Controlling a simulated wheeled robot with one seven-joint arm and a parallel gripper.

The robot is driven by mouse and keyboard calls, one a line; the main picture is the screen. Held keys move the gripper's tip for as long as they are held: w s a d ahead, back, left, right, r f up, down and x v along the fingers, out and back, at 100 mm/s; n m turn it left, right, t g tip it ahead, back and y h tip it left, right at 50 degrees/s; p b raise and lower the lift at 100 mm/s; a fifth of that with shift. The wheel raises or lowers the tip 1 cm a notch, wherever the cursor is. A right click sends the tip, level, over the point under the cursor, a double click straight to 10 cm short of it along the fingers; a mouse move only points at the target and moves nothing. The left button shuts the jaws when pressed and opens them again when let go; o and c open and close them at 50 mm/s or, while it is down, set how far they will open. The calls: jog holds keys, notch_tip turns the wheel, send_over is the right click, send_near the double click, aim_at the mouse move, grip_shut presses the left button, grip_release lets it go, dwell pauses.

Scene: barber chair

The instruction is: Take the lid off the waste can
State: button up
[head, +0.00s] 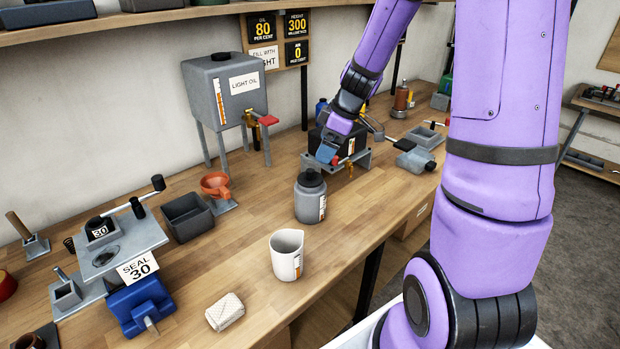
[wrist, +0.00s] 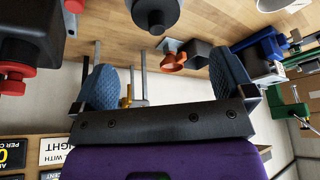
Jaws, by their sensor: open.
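A round grey can (head: 308,203), which I take to be the waste can, stands upright on the wooden bench. Its black lid (head: 310,179) sits on top, with a small knob. In the wrist view, the can and its dark knob (wrist: 157,20) show upside down at the top edge, beyond my fingertips. My gripper (head: 327,153) is above and behind the can in the head view, apart from the lid. In the wrist view, my gripper (wrist: 166,78) has its two blue pads wide apart with nothing held.
A white measuring jug (head: 286,258) stands in front of the can. An orange funnel (head: 215,185) and a dark open bin (head: 187,217) are to its left. The light oil tank (head: 225,92) stands behind. A folded cloth (head: 225,311) lies near the front edge.

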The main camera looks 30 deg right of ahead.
aim_at(311, 170)
jog(key=x, duration=0.5)
jog(key=shift+w+x, duration=0.15)
jog(key=shift+x, duration=1.15)
jog(key=shift+w+x, duration=0.15)
jog(key=shift+x, duration=1.15)
jog(key=shift+d+r, duration=0.1)
jog(key=c, duration=0.9)
